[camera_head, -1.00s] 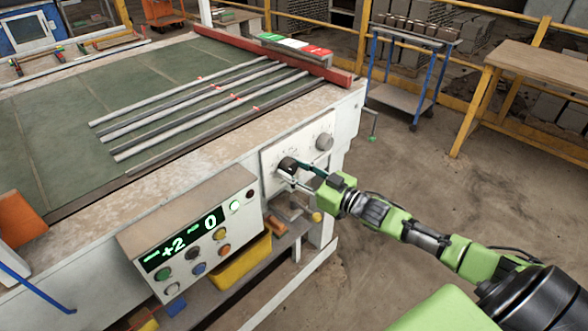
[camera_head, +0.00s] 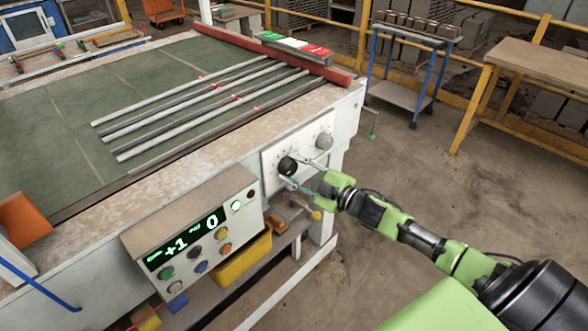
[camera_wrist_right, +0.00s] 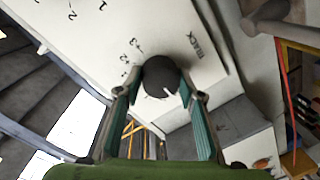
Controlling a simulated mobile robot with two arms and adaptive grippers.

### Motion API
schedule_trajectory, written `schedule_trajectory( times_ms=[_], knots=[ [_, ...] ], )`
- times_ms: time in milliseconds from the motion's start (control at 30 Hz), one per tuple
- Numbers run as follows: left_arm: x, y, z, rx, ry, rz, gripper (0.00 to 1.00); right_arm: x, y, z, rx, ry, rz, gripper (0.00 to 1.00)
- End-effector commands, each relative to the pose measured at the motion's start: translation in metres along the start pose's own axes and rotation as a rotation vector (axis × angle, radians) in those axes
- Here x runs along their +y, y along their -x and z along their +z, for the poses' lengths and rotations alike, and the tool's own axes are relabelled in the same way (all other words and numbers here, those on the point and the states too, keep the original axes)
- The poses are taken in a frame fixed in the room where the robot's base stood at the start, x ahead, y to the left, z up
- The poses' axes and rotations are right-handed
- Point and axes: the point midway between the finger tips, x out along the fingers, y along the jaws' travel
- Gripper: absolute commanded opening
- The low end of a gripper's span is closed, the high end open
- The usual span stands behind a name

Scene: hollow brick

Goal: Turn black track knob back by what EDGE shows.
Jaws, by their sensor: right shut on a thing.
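The black track knob (camera_head: 288,165) sits on a pale plate (camera_head: 268,168) on the machine's side. In the right wrist view the knob (camera_wrist_right: 160,76) stands between my fingertips, beside the printed word TRACK and several digits. A short white mark shows on its lower right. My right gripper (camera_head: 296,171) is shut on the knob, one finger on each side; it also shows in the wrist view (camera_wrist_right: 160,94). The green-lit display (camera_head: 184,241) on the control box reads +1 on the left and 0 on the right. My left gripper is out of view.
A grey knob (camera_head: 324,141) is on the same plate, to the right of the black one. The control box (camera_head: 150,225) with several coloured buttons juts out to the left. A yellow bin (camera_head: 243,261) sits below. The floor to the right is open.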

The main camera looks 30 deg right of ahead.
Motion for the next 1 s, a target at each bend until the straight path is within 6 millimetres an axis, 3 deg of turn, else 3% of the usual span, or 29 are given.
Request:
schedule_trajectory(
  times_ms=[633,667,700,733,1000],
  knots=[
    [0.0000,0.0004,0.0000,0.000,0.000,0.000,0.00,0.0010,-0.0002,-0.0012,-0.002,0.058,0.002,0.14],
    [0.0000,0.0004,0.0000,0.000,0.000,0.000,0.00,0.0010,-0.0003,-0.0012,-0.002,0.058,0.002,0.38],
    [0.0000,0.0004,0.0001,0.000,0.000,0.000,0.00,0.0010,-0.0002,-0.0012,-0.002,0.058,0.002,0.48],
    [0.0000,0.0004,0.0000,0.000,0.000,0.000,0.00,0.0009,-0.0002,-0.0011,-0.002,0.057,0.002,0.53],
    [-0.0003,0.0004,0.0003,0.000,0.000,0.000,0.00,0.0004,-0.0001,-0.0006,-0.003,0.055,0.001,0.53]
  ],
)
